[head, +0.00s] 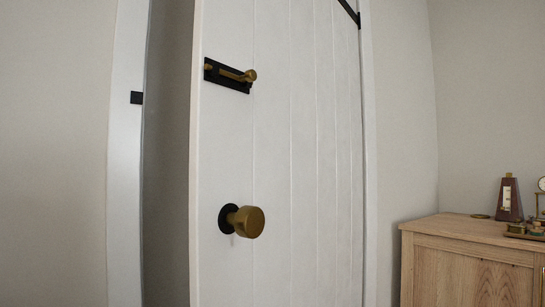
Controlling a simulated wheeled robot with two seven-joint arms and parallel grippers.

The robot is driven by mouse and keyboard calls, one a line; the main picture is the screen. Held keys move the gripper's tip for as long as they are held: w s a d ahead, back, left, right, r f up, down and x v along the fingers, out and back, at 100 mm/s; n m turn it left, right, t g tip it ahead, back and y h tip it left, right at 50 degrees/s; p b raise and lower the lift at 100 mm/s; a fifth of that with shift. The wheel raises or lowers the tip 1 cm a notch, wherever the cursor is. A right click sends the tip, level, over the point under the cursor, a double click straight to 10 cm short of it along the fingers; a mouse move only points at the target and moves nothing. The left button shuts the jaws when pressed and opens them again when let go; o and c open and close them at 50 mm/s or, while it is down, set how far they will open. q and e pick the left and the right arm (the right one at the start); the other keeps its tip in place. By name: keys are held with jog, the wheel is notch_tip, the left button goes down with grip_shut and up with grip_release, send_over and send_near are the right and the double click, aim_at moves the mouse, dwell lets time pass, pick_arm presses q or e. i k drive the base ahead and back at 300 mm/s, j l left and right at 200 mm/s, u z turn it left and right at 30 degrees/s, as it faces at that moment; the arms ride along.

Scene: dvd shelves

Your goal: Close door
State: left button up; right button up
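A white plank door (310,150) fills the middle of the head view. It stands ajar, with a dark gap (168,160) between its left edge and the white frame (127,160). A round brass knob (248,221) on a black plate is low on the door's left side. Above it is a brass slide bolt (230,74) on a black plate. A black hinge strap (349,12) shows at the top right of the door. Neither of my grippers is in view.
A black catch plate (136,98) is on the left frame. A wooden cabinet (470,265) stands against the wall at right. On it are a dark metronome (509,199) and small brass items (537,230). The floor is not in view.

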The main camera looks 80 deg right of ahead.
aim_at(276, 219)
jog(key=z, duration=2.1)
